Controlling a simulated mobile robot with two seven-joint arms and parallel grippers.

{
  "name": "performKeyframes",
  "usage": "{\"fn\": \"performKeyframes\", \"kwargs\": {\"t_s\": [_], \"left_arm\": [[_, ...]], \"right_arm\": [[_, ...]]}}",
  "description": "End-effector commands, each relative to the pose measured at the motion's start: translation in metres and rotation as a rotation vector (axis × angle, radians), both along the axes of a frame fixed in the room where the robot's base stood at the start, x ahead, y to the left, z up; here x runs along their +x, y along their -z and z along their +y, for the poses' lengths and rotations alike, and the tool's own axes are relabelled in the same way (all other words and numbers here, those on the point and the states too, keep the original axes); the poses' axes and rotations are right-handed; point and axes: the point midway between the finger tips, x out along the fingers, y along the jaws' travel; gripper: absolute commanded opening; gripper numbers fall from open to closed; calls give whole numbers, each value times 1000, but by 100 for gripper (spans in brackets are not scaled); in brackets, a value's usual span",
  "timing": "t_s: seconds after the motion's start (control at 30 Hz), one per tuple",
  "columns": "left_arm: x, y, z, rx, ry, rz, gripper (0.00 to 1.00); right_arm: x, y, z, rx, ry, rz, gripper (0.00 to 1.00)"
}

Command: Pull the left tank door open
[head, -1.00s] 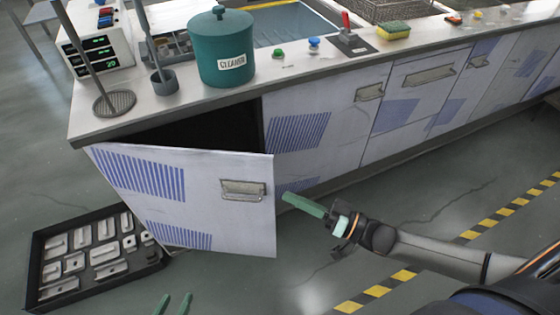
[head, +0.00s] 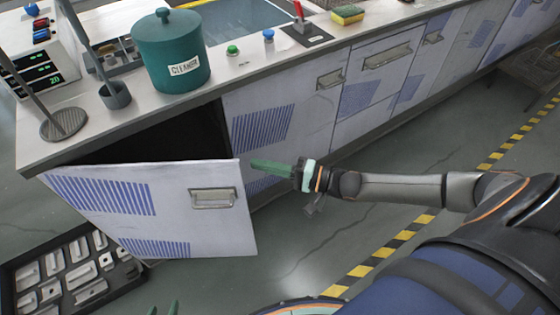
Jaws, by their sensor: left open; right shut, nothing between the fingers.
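The left tank door (head: 150,215) is a pale panel with blue striped patches and a metal handle (head: 214,198). It stands partly open, swung out from the counter front, with a dark gap (head: 160,140) behind its top edge. My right gripper (head: 254,164) is shut and empty. Its green fingers point left, with their tips just beside the door's free edge, right of the handle. I cannot tell whether they touch the door. My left gripper (head: 163,308) is open at the bottom edge, below the door and apart from it. Only its fingertips show.
A black tray (head: 75,308) of metal parts lies on the floor by the door's left side. The green cleaner pot (head: 172,55) stands on the counter (head: 70,150) above. Open floor lies right of the door, with a striped line (head: 385,255).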

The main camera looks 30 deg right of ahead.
Motion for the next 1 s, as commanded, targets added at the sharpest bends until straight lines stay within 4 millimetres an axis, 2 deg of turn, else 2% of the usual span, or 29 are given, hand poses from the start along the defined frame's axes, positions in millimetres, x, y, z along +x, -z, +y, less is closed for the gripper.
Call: {"fn": "performKeyframes", "kwargs": {"t_s": [0.17,0.23,0.5,1.0], "left_arm": [[0,3,1,1,-1,0,50],[0,-2,0,1,-1,0,50],[0,-7,0,-1,-1,0,50],[-1,-4,-1,1,1,7,50]], "right_arm": [[23,0,22,2,-1,-2,0],[9,0,24,1,-1,6,0],[-12,0,36,1,0,2,0],[-16,0,38,-1,1,0,0]]}}
